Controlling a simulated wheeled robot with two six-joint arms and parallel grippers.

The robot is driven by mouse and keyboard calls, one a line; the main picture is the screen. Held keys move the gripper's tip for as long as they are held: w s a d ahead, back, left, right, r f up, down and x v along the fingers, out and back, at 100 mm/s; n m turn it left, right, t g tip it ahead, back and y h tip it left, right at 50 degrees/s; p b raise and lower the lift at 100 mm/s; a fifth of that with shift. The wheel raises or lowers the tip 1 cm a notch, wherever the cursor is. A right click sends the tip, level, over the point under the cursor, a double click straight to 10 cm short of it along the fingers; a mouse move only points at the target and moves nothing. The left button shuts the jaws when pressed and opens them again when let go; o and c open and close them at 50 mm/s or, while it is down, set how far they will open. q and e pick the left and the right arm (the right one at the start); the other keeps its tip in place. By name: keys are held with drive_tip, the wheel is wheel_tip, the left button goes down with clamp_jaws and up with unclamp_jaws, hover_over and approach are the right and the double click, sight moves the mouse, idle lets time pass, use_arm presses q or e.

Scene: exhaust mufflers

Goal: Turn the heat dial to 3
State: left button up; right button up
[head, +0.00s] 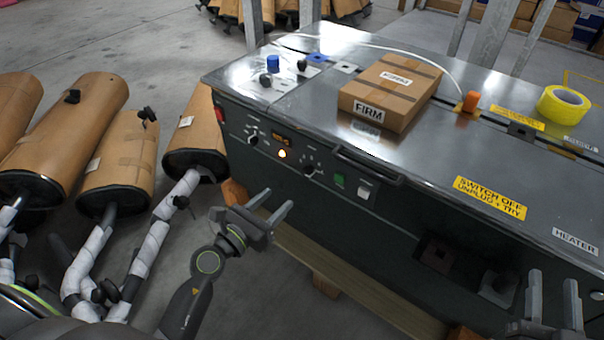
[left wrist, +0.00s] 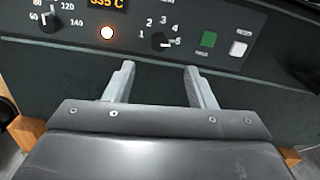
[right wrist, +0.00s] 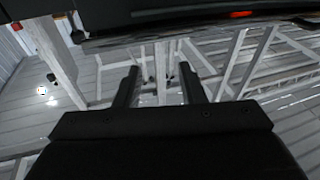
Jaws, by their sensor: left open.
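The heat dial (head: 309,170) is a black knob on the dark front panel of the machine. In the left wrist view the dial (left wrist: 160,41) has numbers 1 to 5 around it, and its pale mark appears to point right, near 5. My left gripper (head: 279,200) is open and empty, in front of and below the dial. In the left wrist view its fingertips (left wrist: 159,68) are spread on either side below the dial, apart from it. My right gripper (head: 552,278) is open and empty at the lower right, by the machine's front.
A second knob (head: 253,136), a display (head: 282,140), a lit lamp (head: 282,154) and a green button (head: 339,181) share the panel. A black handle (head: 368,165) juts out to the right. A cardboard box (head: 391,91) lies on top.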

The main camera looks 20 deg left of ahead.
sight(304, 173)
use_arm(q)
drive_tip(key=x, duration=0.9)
drive_tip(key=shift+w+d+f+b, duration=0.1)
drive_tip(key=shift+w+b, duration=0.15)
drive_tip(key=shift+b, duration=0.05)
drive_tip(key=shift+w+d, duration=0.2)
drive_tip(key=shift+w, duration=0.45)
use_arm(e)
drive_tip(key=r+t, duration=0.2)
drive_tip(key=r, duration=0.1)
drive_tip(key=s+r+n+t, duration=0.1)
drive_tip(key=shift+a+r+y, duration=0.25)
drive_tip(key=shift+a+y, duration=0.05)
use_arm(q)
drive_tip(key=c, duration=1)
use_arm(e)
drive_tip(key=shift+w, duration=0.1)
